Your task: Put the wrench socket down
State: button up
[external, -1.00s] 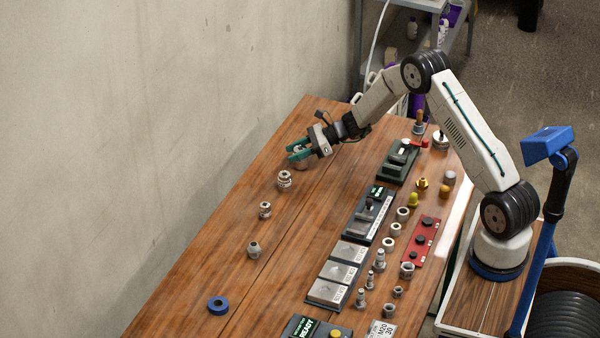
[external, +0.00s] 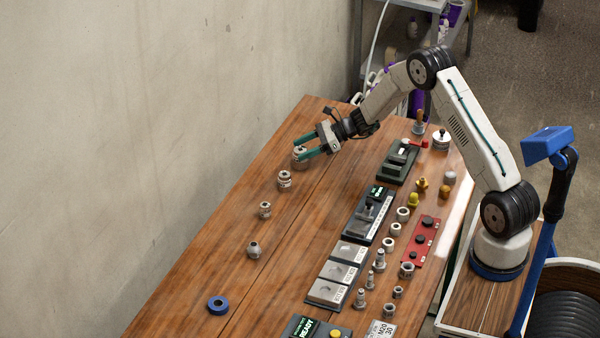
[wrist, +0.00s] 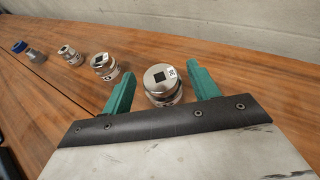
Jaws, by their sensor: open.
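The wrench socket, a large metal socket with a square drive hole on top (wrist: 160,78), stands upright on the wooden table. It also shows in the external view (external: 299,152), at the far end of a row of sockets. My gripper (external: 308,147) is open, with its green fingers near the socket. In the wrist view, my gripper's two fingers (wrist: 158,88) stand on either side of the socket, with a gap visible at the left finger; whether the right finger touches it is unclear. The socket's lower part is hidden by the gripper body.
Smaller sockets stand in a row, the nearest one (external: 284,179) close by, then others (external: 265,210) (external: 254,250). Fixtures with fittings (external: 368,210) fill the right side. The wall (external: 180,120) runs along the left; the table (external: 200,265) between is clear.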

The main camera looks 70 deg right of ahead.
jog(key=v, duration=0.9)
jog(key=s+a+r+n+g+y, duration=0.1)
jog(key=s+a+r+n+g, duration=0.2)
jog(key=a+r, duration=0.4)
jog(key=s+a+r+n+g+y, duration=0.1)
jog(key=s+a+r+n+g, duration=0.15)
jog(key=a+r+n, duration=0.5)
jog(key=s+a+r+n+g+h, duration=0.1)
jog(key=s+a+r+n+g, duration=0.3)
jog(key=s+a, duration=0.75)
jog(key=s+a+r+n+h, duration=0.1)
jog(key=s+n+h, duration=0.3)
jog(key=s, duration=0.9)
jog(key=s+a+r+n+h, duration=0.2)
jog(key=s+n+h, duration=0.2)
jog(key=s+n, duration=0.6)
jog(key=s, duration=0.3)
jog(key=shift+n, duration=0.35)
